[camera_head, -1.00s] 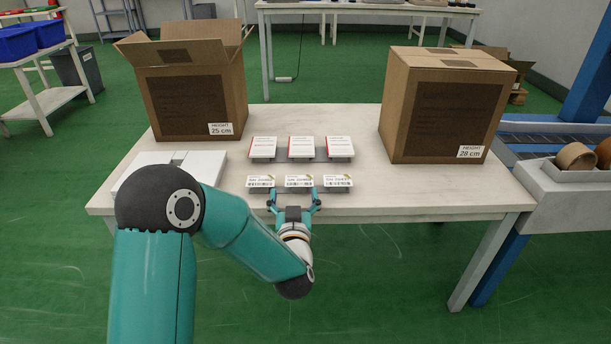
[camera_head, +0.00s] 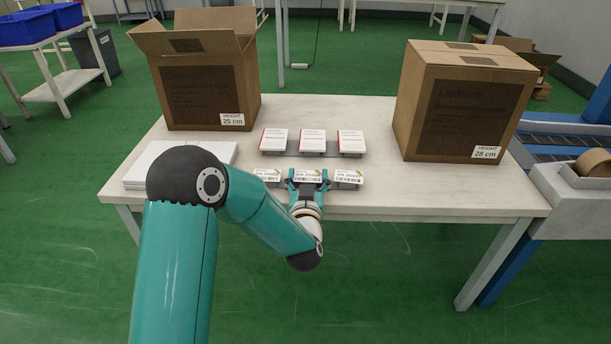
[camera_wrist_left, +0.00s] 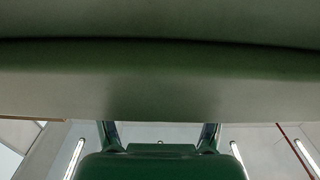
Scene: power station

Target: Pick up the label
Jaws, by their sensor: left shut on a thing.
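Three white labels with barcodes stand in a front row near the table's front edge: a left label (camera_head: 267,175), a middle label (camera_head: 307,174) and a right label (camera_head: 348,177). My left gripper (camera_head: 308,182) is shut on the middle label from the front, one finger at each side. The label appears in line with its neighbours; I cannot tell whether it is clear of its holder. In the left wrist view the fingers of my left gripper (camera_wrist_left: 160,132) show apart, below a large blurred surface; the label cannot be made out there. My right gripper is not in view.
Behind the labels are three white cards with red edges (camera_head: 312,141). An open carton marked 25 cm (camera_head: 200,60) stands left, a closed carton marked 28 cm (camera_head: 430,115) right. White sheets (camera_head: 150,160) lie at the table's left. The table (camera_head: 440,190) is bare at front right.

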